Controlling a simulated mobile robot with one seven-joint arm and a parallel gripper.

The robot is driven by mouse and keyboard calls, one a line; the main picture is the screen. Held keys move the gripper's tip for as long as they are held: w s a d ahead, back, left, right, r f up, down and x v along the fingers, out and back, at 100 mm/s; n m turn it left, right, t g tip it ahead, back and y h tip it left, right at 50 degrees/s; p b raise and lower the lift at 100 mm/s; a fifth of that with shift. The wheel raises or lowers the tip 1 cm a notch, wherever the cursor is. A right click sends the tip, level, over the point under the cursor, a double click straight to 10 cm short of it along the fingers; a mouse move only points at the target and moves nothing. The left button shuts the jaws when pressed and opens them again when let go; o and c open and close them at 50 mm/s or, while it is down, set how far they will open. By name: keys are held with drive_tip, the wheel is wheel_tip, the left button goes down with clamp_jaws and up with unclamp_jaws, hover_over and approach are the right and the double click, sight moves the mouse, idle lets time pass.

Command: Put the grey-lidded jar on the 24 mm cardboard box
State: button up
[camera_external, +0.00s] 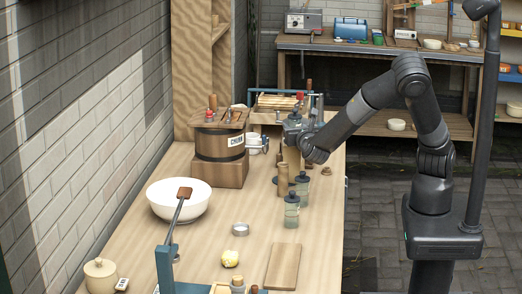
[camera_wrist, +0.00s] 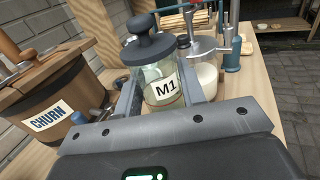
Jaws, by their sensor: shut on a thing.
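The grey-lidded jar (camera_wrist: 163,88), a clear jar marked M1 with a dark grey knobbed lid, is between the fingers of my gripper (camera_wrist: 158,98) in the wrist view. My gripper is shut on it. In the external view my gripper (camera_external: 296,136) is at the back of the bench, right of the churn, and largely hides the jar. No box marked 24 mm is readable. A flat brown slab (camera_external: 284,266) lies at the bench's front right; I cannot tell whether it is the cardboard box.
The churn (camera_external: 220,143) stands on a brown block (camera_external: 218,174). Two similar grey-lidded jars (camera_external: 292,212) (camera_external: 302,187) and a wooden cylinder (camera_external: 283,180) stand nearer. A white bowl (camera_external: 180,205), metal ring (camera_external: 241,229) and yellow lump (camera_external: 230,258) are on the bench. A pump jar (camera_wrist: 207,75) stands behind the held jar.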

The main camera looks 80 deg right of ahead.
drive_tip(key=shift+f, duration=0.15)
drive_tip(key=o, duration=1.1)
drive_tip(key=shift+c, duration=0.2)
